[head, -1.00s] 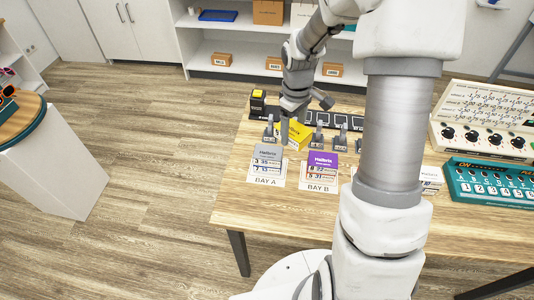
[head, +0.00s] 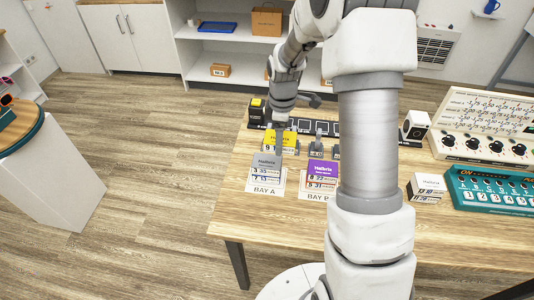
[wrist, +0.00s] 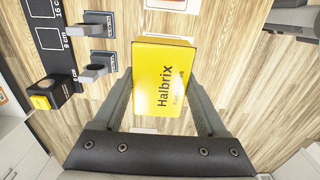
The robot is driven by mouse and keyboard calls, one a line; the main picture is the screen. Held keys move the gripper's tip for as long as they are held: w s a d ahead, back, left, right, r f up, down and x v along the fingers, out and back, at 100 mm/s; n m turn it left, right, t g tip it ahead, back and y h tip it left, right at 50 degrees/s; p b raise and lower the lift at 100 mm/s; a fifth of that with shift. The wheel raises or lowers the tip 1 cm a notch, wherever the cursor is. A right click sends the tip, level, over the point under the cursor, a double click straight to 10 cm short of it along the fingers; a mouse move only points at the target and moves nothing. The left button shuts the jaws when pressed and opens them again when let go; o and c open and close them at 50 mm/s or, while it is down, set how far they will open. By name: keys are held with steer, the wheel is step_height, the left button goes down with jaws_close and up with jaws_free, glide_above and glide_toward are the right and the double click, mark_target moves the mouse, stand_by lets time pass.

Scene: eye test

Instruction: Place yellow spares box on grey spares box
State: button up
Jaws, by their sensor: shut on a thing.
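The yellow spares box (head: 271,137), lettered "Halbrix", is between the fingers of my gripper (head: 279,146), which is shut on it. In the wrist view the yellow box (wrist: 165,78) fills the space between the two grey fingers (wrist: 165,105). The grey spares box (head: 266,161) stands on the table at the BAY A card. In the head view it is just below and in front of the yellow box. I cannot tell how high the yellow box is held. A finger partly covers both boxes.
A purple-topped box (head: 321,168) stands at BAY B, right of the grey box. Small grey stands (head: 319,139) are close by. Teal (head: 495,188) and cream (head: 485,127) panels are at right.

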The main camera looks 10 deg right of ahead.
mark_target(267, 161)
steer(key=a+f, duration=0.1)
steer(key=w+a+f, duration=0.1)
steer(key=a, duration=0.1)
steer(key=shift+a+f, duration=0.3)
steer(key=shift+f, duration=1.85)
steer(key=shift+f, duration=0.25)
steer(key=o, duration=1.4)
steer(key=shift+r, duration=0.1)
